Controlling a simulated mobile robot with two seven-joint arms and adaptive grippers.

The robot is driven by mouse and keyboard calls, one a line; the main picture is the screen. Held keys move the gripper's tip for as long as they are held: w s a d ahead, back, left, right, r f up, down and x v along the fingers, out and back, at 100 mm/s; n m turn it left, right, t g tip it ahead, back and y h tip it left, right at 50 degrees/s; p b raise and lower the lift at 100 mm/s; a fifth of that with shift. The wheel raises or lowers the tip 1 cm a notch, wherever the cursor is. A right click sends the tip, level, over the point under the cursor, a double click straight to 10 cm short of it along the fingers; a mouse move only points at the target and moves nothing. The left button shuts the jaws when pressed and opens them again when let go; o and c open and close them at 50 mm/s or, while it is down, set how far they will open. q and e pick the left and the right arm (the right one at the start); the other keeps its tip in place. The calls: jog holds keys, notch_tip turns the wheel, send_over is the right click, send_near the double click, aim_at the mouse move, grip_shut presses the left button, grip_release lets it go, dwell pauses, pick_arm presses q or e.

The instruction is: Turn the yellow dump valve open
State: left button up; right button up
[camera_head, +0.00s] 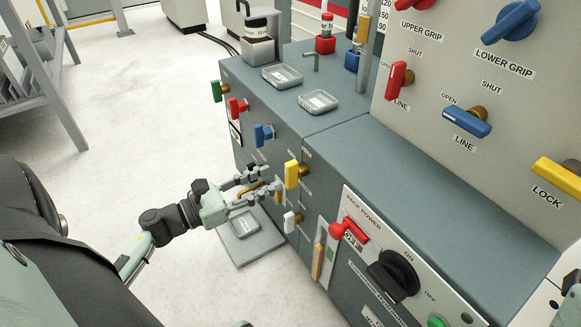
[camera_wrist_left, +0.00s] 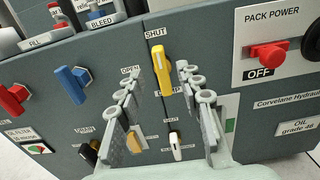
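The yellow dump valve handle (camera_head: 291,175) sits on the front face of the grey cabinet and stands upright. In the left wrist view the handle (camera_wrist_left: 161,68) is upright too, with a SHUT label (camera_wrist_left: 155,34) above and an OPEN label (camera_wrist_left: 131,70) to its left. My left gripper (camera_head: 272,180) is open in front of the panel. In the left wrist view its two fingers (camera_wrist_left: 158,76) lie either side of the handle in the picture, with a gap at each side. Contact is not visible.
Blue (camera_head: 263,135), red (camera_head: 238,107) and green (camera_head: 216,91) handles lie left along the same face. A white handle (camera_head: 292,221) is below. The red PACK POWER knob (camera_head: 338,230) is to the right. Clear floor (camera_head: 130,110) lies left of the cabinet.

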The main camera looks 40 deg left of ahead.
aim_at(286, 171)
pick_arm(q)
jog(key=x, duration=0.7)
jog(key=shift+c, duration=0.6)
grip_shut()
